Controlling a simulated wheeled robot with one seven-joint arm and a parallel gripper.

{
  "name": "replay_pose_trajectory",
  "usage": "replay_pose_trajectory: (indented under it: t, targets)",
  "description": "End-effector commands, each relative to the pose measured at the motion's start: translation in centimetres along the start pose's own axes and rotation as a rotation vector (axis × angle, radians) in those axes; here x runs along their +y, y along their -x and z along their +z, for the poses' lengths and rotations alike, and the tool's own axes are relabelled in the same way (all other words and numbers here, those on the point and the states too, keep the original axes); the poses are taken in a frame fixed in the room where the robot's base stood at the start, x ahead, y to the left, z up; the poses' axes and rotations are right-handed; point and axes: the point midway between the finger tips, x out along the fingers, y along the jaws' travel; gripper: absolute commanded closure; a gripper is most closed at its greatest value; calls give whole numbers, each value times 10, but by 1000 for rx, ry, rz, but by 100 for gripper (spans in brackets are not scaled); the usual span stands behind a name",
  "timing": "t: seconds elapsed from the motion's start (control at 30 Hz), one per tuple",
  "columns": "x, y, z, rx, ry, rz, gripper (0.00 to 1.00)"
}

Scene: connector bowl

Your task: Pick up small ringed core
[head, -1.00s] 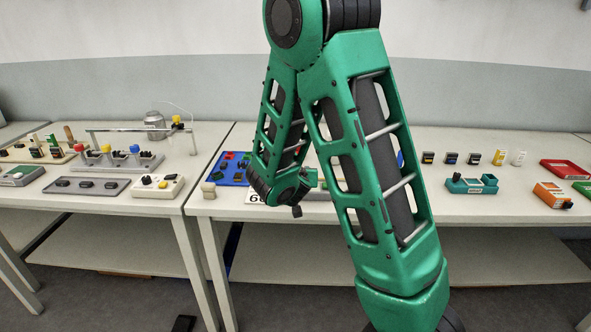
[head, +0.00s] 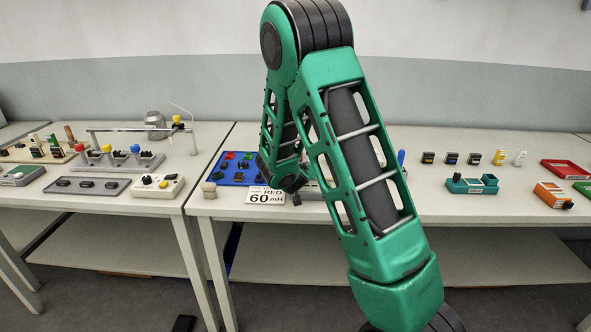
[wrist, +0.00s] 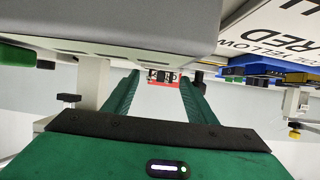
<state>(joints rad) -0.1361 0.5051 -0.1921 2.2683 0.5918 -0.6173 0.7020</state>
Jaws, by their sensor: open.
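I cannot make out the small ringed core in either view; it may be hidden behind my arm in the head view. My gripper (wrist: 158,77) shows in the wrist view with its two green fingers apart. A small red-and-black patterned thing shows between the fingertips there, and I cannot tell what it is or how far off it lies. In the head view my gripper is largely hidden behind my own arm, close to the front edge of the middle table.
A teal holder (head: 472,185) stands right.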

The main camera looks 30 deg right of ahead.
Motion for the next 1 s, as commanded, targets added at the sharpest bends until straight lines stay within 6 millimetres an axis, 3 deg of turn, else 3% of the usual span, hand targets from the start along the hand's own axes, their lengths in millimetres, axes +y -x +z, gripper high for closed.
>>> replay_pose_trajectory:
  t: [0.07, 0.27, 0.67, 0.87, 1.0]
  targets:
    - [0, 0, 0, 0, 0, 0, 48]
    - [0, 0, 0, 0, 0, 0, 93]
    - [0, 2, -4, 1, -1, 1, 93]
    - [1, 8, -20, 3, -3, 1, 93]
    - [1, 18, -43, 5, -4, 0, 93]
